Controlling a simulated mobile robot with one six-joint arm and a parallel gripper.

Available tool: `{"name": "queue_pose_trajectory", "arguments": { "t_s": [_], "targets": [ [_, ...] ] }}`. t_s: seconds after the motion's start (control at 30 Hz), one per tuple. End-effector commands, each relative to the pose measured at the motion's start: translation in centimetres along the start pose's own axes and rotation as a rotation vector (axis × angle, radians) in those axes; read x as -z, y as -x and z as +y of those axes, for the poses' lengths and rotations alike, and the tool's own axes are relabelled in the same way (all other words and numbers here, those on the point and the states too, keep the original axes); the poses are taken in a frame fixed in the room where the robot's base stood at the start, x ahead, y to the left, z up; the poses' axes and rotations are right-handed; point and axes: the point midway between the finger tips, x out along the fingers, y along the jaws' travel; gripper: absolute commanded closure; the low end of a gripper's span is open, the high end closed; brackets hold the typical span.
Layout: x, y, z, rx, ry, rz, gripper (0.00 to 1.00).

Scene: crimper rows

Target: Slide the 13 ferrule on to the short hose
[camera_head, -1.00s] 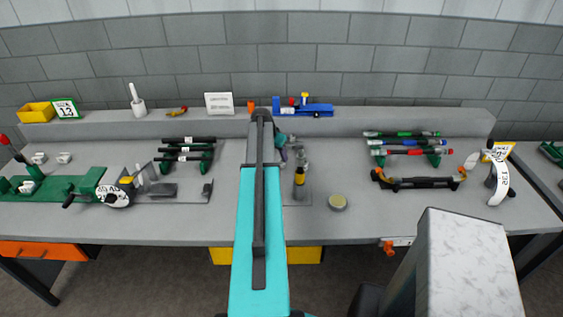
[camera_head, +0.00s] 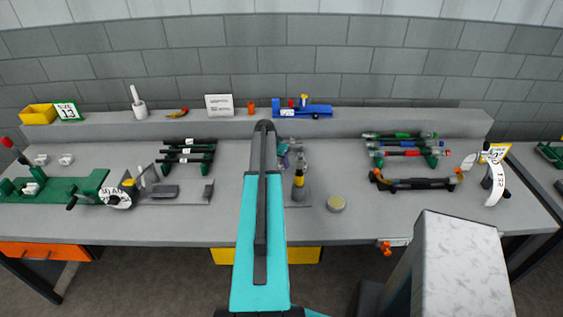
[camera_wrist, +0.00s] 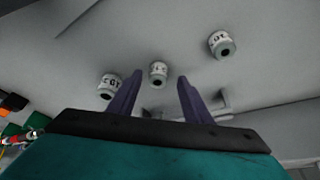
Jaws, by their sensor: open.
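In the wrist view my gripper (camera_wrist: 159,85) is open, its two dark purple fingers apart with nothing between them. Three metal ferrules with white printed bands stand on a grey surface. The middle ferrule (camera_wrist: 158,73) lies ahead, between the lines of the fingers. The left ferrule (camera_wrist: 109,87) is just outside the left finger, and the right ferrule (camera_wrist: 221,45) is farther off. Their numbers are too small to read surely. In the head view my arm hides most of the gripper and these ferrules. Black hoses (camera_head: 188,151) lie on a green rack; I cannot tell which is the short hose.
A yellow bin (camera_head: 38,115) stands beside a 13 card (camera_head: 68,111) on the back ledge. A second rack (camera_head: 404,151) holds hoses with coloured bands at right.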

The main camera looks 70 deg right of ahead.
Motion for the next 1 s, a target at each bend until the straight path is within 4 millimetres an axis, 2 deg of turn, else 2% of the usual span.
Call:
{"name": "queue_pose_trajectory", "arguments": {
  "t_s": [0.63, 0.67, 0.9, 1.0],
  "targets": [
    [-0.05, -0.34, -0.05, 0.000, 0.001, 0.000, 0.55],
    [-0.05, -0.34, -0.05, 0.000, 0.001, 0.000, 0.58],
    [-0.06, -0.33, -0.08, 0.000, 0.001, 0.000, 0.99],
    [-0.06, -0.32, -0.09, 0.001, 0.002, 0.000, 1.00]
  ]
}}
